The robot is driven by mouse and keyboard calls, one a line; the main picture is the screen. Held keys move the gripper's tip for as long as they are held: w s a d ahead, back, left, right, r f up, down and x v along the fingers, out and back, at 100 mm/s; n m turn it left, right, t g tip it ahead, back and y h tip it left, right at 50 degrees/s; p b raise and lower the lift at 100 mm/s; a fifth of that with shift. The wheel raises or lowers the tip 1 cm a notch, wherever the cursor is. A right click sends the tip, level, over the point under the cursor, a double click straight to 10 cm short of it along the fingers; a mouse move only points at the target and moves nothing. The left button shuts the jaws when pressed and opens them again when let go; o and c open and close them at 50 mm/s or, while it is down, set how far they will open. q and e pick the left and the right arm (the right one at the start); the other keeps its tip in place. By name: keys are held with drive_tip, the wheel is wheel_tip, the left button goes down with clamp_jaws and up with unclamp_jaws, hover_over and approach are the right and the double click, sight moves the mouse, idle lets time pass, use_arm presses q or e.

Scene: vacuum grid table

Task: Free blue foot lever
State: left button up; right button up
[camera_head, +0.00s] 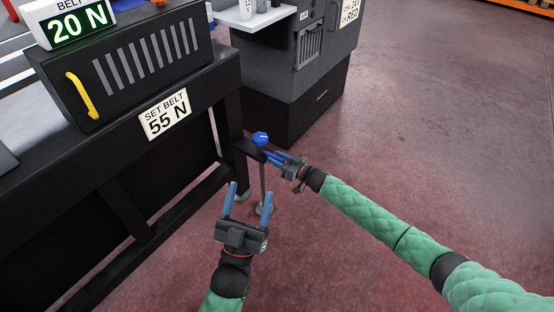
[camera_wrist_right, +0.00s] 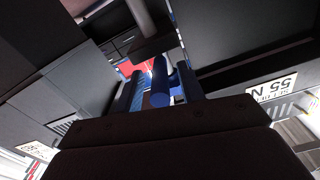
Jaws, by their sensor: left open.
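A round blue knob (camera_head: 260,138) shows beside a black bracket (camera_head: 250,150) at the table's corner leg. A thin post (camera_head: 262,185) runs down below it toward the floor. I cannot tell whether the knob belongs to the foot lever. My right gripper (camera_head: 272,157) is just below and right of the knob, its blue fingers pointing at the bracket. In the right wrist view a dark blue rounded piece (camera_wrist_right: 160,84) shows between the fingers; whether they grip it is unclear. My left gripper (camera_head: 230,190) is open and empty, lower down, with its fingers pointing up.
The black table (camera_head: 185,85) carries a "SET BELT 55 N" sign (camera_head: 164,114), a "20 N" display (camera_head: 77,26) and a yellow handle (camera_head: 82,96). A dark cabinet (camera_head: 300,100) stands behind the knob. The reddish floor at right is clear.

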use_arm(q)
drive_tip(key=shift+s+r, duration=0.1)
drive_tip(key=shift+r, duration=0.2)
use_arm(e)
drive_tip(key=shift+w+a, duration=0.1)
drive_tip(key=shift+a, duration=0.05)
clamp_jaws()
use_arm(q)
drive_tip(key=shift+f, duration=0.1)
